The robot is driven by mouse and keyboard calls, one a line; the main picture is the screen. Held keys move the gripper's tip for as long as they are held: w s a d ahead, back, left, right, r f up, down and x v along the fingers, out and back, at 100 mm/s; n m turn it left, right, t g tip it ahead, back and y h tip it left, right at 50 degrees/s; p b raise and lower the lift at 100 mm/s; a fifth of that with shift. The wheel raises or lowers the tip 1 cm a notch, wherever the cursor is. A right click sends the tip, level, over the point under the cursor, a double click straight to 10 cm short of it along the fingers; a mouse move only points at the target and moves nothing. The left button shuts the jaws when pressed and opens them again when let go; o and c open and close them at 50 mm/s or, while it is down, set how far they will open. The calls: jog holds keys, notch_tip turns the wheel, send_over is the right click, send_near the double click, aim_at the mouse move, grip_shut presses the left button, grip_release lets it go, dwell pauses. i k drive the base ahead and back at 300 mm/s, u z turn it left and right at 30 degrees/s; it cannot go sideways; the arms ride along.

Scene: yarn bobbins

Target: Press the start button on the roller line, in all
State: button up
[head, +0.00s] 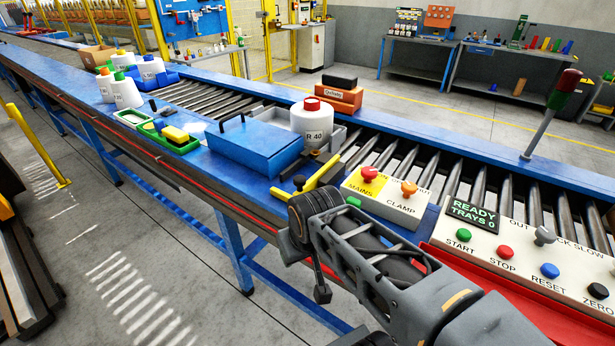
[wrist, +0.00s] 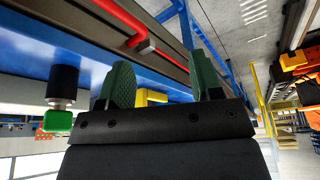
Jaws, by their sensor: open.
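The green START button (head: 463,235) is on the white roller line panel (head: 478,257) at the right of the head view. A dark display (head: 470,214) above it reads "READY TRAYS 0". My arm lies in front of the table, left of this panel. My gripper's two green fingers (wrist: 163,78) stand apart and empty in the wrist view. They are beside the table's side rail, away from the START button. The fingertips are hard to make out in the head view.
A second panel (head: 384,207) marked MAINS and CLAMP stands left of the START panel, behind my arm. Open floor lies in front.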

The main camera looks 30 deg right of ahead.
aim_at(463, 234)
jog(key=u, duration=0.05)
jog(key=k, duration=1)
jog(key=u, duration=1.2)
jog(key=i, duration=0.8)
jog(key=z, duration=3.8)
